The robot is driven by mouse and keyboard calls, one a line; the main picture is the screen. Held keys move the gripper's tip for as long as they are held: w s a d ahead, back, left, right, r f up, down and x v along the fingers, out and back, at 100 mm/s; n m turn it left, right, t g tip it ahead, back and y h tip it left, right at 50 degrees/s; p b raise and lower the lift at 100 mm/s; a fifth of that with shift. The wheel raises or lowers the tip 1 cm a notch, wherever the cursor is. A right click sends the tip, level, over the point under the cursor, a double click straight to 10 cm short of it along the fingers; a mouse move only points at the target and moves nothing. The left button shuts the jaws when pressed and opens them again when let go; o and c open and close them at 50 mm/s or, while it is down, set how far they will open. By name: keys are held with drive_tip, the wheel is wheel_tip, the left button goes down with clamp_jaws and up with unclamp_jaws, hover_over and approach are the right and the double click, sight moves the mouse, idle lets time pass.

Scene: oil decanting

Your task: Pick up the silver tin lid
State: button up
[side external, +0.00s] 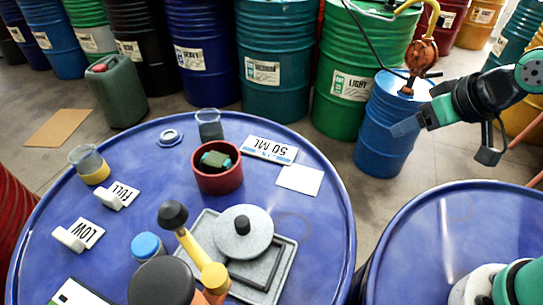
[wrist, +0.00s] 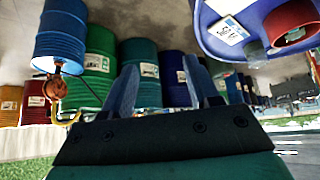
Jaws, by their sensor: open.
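No tin lid is plainly readable as such. A small pale, silvery round piece with a blue middle (side external: 171,137) lies flat on the blue drum top (side external: 140,215), near its back edge. A speckled grey round disc with a black knob (side external: 244,232) sits near the front middle; I cannot tell which is the lid. My gripper (side external: 402,124) is open and empty, up in the air right of the drum top, apart from both. In the wrist view its two fingers (wrist: 160,82) stand spread, with nothing between them. Neither round piece can be made out there.
A red pot (side external: 218,178), a glass beaker (side external: 209,124), a yellow-filled beaker (side external: 89,165), label cards and a yellow-handled tool (side external: 190,245) crowd the drum top. A blue drum with a rusty pump (side external: 385,125) stands near my gripper. A second blue drum top (side external: 460,215) is at right.

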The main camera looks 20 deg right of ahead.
drive_tip(key=shift+o, duration=0.2)
idle(0.3)
drive_tip(key=shift+o, duration=0.8)
drive_tip(key=m+g+y, duration=0.9)
drive_tip(key=m+y, duration=0.1)
drive_tip(key=m, duration=0.1)
approach(241, 221)
drive_tip(key=w+f, duration=0.1)
drive_tip(key=w, duration=0.2)
drive_tip(key=s+a+f+m+g+y, duration=0.2)
drive_tip(key=f, duration=0.1)
drive_tip(key=shift+a+g, duration=0.15)
drive_tip(key=shift+g, duration=0.15)
drive_tip(key=shift+s+a+f+m+g+y, duration=0.3)
drive_tip(key=shift+a+f+g, duration=0.1)
drive_tip(key=shift+g, duration=0.1)
drive_tip(key=shift+x, duration=2.6)
